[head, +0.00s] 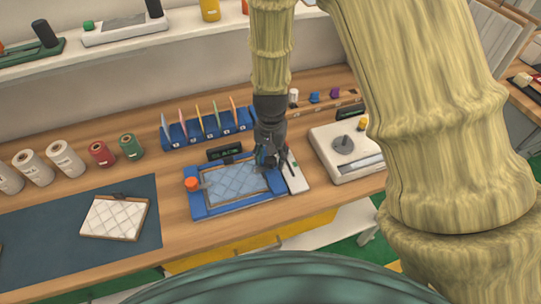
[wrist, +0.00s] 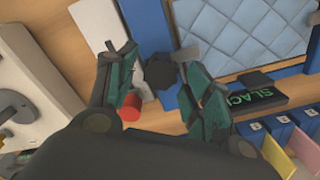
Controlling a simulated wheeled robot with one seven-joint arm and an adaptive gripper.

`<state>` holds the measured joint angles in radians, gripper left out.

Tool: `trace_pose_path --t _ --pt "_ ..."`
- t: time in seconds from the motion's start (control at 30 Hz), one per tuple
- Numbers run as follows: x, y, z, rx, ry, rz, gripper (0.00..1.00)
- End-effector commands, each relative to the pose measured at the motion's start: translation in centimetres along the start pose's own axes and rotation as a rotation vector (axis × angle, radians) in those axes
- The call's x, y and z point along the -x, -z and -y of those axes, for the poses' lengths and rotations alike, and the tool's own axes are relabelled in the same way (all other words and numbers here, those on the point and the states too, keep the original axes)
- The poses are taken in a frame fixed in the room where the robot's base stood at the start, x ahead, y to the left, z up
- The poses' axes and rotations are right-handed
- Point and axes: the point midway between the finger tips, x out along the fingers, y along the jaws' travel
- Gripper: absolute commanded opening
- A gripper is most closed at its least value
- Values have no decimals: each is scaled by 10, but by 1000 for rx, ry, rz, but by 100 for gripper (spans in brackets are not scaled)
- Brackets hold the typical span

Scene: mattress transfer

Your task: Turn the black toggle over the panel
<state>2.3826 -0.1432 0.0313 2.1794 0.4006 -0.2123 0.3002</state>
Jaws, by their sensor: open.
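A quilted light-blue panel (head: 235,184) lies in a blue frame (head: 215,211) on the wooden bench. The panel also shows at the top of the wrist view (wrist: 235,28). In the wrist view a black toggle (wrist: 161,72) sits beside the panel's edge, with a short grey bar (wrist: 187,54) reaching toward the panel. My gripper (wrist: 158,64) is open, its fingers on either side of the toggle; I cannot tell whether they touch it. In the head view my gripper (head: 268,158) is over the frame's right end and hides the toggle.
A black display (wrist: 262,99) reading "SLACK" stands near the frame, beside a blue rack (head: 205,132) of coloured cards. A red cylinder (wrist: 130,107) is near my left finger. An orange knob (head: 192,184) is at the frame's left. A white scale-like device (head: 345,150) stands right.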

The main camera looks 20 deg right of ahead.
Motion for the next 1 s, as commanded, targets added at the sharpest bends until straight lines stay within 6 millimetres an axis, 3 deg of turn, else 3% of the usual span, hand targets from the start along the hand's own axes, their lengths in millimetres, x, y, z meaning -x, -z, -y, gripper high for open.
trace_pose_path --t 0.17,0.7,1.0 --pt "12 0 0 0 1 -1 51" --pt "85 1 0 1 1 -3 51" --pt "114 1 0 -1 1 -2 51"
